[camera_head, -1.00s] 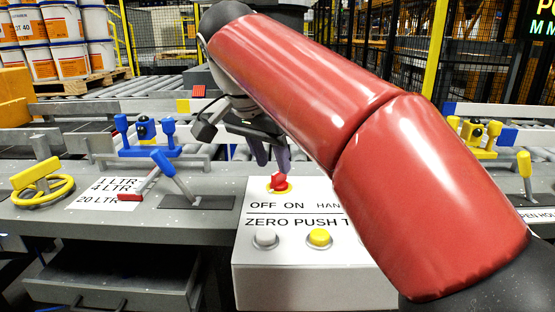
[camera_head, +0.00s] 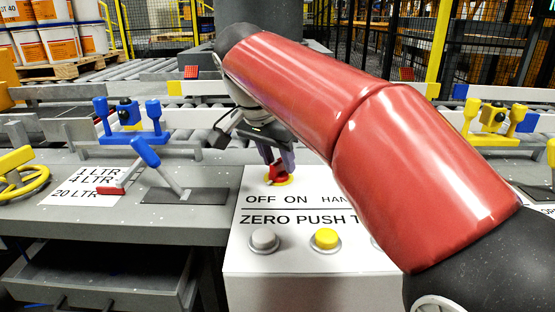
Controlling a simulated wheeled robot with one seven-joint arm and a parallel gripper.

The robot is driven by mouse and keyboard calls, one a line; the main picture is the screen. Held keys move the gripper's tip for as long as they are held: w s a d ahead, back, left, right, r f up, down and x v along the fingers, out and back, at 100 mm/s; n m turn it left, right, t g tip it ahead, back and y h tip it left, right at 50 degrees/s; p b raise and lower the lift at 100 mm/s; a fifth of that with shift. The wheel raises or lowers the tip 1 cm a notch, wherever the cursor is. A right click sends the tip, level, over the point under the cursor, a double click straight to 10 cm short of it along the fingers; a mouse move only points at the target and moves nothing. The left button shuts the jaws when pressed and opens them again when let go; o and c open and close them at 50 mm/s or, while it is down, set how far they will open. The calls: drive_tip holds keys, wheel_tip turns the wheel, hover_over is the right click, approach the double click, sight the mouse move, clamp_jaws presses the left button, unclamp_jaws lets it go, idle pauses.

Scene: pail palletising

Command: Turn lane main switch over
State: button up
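The lane main switch is a red rotary knob (camera_head: 277,174) on a yellow ring, at the top of a white control box (camera_head: 300,269). Lettering below it reads OFF, ON and a partly hidden HAN. My gripper (camera_head: 277,163) comes down from above, with its fingers at the knob, one on each side as far as I can see. Whether the fingers press on the knob is too small to tell. My red arm hides the right part of the box.
A grey button (camera_head: 264,240) and a yellow button (camera_head: 326,239) sit lower on the box. A yellow fixture (camera_head: 493,118) stands right. Roller conveyors run behind.

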drive_tip(key=shift+c, duration=0.2)
clamp_jaws()
drive_tip(key=shift+n, duration=0.3)
drive_tip(key=n+y, duration=0.1)
drive_tip(key=n, duration=0.1)
drive_tip(key=shift+d+n+t, duration=0.1)
drive_tip(key=shift+n+t, duration=0.2)
drive_tip(key=n, duration=0.2)
drive_tip(key=n+y+p, duration=0.1)
drive_tip(key=n, duration=0.1)
drive_tip(key=shift+r+y, duration=0.1)
drive_tip(key=shift+y, duration=0.2)
drive_tip(key=n+y+p, duration=0.1)
drive_tip(key=n, duration=0.2)
drive_tip(key=n+y, duration=0.1)
drive_tip(key=n, duration=0.2)
drive_tip(key=shift+d+n+p, duration=0.1)
drive_tip(key=shift+n+p, duration=0.3)
drive_tip(key=shift+y, duration=0.3)
